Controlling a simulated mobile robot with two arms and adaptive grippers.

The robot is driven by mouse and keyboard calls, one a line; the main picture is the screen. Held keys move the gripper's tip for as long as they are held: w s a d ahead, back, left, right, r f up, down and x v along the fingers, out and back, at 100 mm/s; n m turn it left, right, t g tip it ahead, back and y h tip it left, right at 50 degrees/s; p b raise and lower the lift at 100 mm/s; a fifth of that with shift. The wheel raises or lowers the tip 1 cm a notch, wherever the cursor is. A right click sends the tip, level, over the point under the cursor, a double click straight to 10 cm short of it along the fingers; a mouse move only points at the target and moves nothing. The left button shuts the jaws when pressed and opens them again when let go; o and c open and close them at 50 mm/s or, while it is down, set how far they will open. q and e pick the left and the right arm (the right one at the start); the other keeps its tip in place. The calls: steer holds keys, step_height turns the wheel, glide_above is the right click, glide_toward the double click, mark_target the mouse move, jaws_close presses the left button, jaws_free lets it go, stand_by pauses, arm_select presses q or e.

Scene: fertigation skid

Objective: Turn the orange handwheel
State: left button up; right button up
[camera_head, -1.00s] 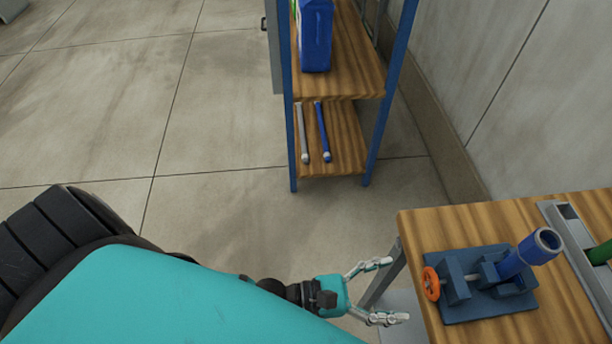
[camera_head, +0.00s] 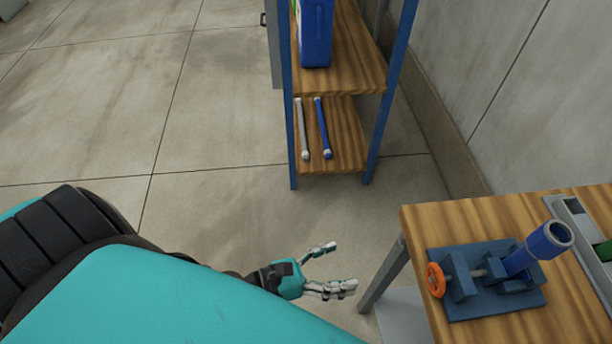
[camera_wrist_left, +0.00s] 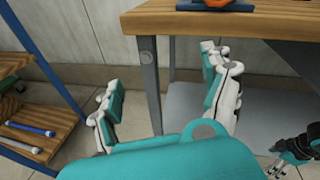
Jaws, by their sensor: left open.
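The orange handwheel (camera_head: 435,280) is on the left side of a blue vise-like fixture (camera_head: 490,308) on the wooden bench. A blue pipe (camera_head: 540,248) stands tilted in the fixture. In the left wrist view, part of the orange handwheel (camera_wrist_left: 216,3) shows at the top edge. My left gripper (camera_head: 345,267) is open and empty, left of the bench and apart from the handwheel. Its fingers (camera_wrist_left: 165,95) also show apart in the left wrist view, with the bench edge above them. At the right edge of the left wrist view, a dark and teal gripper part (camera_wrist_left: 296,148) shows, cut off by the frame.
The wooden bench (camera_head: 424,222) has a grey leg (camera_head: 385,275) near my left gripper. A blue-framed shelf (camera_head: 345,125) at the back holds a blue container (camera_head: 315,35) and two rods. A grey tray (camera_head: 565,208) lies on the bench. Floor left of the bench is clear.

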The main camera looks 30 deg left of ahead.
arm_select(q)
steer(key=w+a+f+n+y+p, duration=0.1)
steer(key=w+a+f+n+y, duration=0.2)
steer(key=a+f+n, duration=0.2)
steer(key=w+a+f+n+y+p, duration=0.1)
steer(key=w+a+f+n+y, duration=0.2)
steer(key=a+f+n, duration=0.3)
steer(key=shift+w+a+f+n+g+y, duration=0.15)
steer(key=shift+w+f+n+g+y, duration=0.4)
steer(key=shift+f, duration=1.5)
steer(key=shift+s+y, duration=0.25)
steer(key=shift+s, duration=0.05)
